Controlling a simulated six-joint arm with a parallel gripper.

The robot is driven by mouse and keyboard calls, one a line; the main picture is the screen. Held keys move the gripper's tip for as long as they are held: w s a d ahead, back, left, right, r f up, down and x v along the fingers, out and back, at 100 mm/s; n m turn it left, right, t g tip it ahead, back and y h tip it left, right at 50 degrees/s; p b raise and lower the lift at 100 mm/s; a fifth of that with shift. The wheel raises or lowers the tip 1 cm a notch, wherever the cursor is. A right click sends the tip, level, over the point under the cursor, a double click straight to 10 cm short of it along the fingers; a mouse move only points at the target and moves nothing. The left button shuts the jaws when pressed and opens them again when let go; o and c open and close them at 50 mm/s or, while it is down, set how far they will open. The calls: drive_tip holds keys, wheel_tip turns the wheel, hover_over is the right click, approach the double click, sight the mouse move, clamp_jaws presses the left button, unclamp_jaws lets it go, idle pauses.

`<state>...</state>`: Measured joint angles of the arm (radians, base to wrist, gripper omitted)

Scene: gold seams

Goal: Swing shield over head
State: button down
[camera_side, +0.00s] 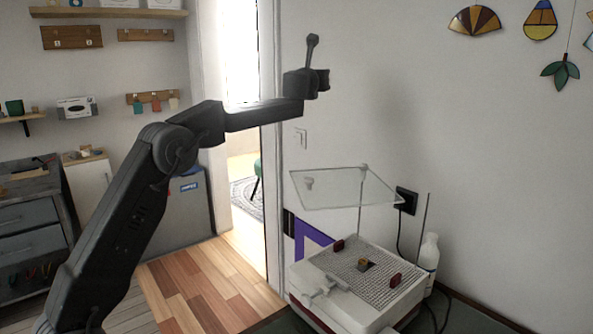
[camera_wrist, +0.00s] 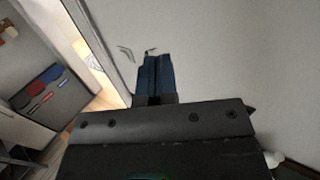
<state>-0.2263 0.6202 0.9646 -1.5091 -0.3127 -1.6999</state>
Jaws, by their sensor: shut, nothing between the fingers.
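The shield (camera_side: 345,188) is a clear flat pane in the side view, held level on a thin post above the white grinder (camera_side: 358,284). The shield does not clearly show in the wrist view.
A white bottle (camera_side: 429,253) and a thin upright rod (camera_side: 423,215) stand right of the grinder. A black wall plug (camera_side: 406,201) with a cord is behind. Stained-glass pieces (camera_side: 475,21) hang on the wall at upper right. The air around my gripper is free.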

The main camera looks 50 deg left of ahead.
drive_tip(key=w+d+m+t+h, duration=0.2)
drive_tip(key=m+h, duration=0.6)
drive_tip(key=m, duration=0.1)
drive_tip(key=m+g+h, duration=0.9)
drive_tip(key=m+g, duration=0.4)
drive_tip(key=g, duration=0.2)
approach(297, 186)
drive_tip(key=d+f, duration=0.1)
drive_tip(key=w+d+f, duration=0.1)
drive_tip(key=d, duration=0.1)
drive_tip(key=w+d+f, duration=0.1)
drive_tip(key=d, duration=0.1)
drive_tip(key=shift+f, duration=0.2)
drive_tip(key=shift+w+d, duration=0.1)
drive_tip(key=shift+d, duration=0.35)
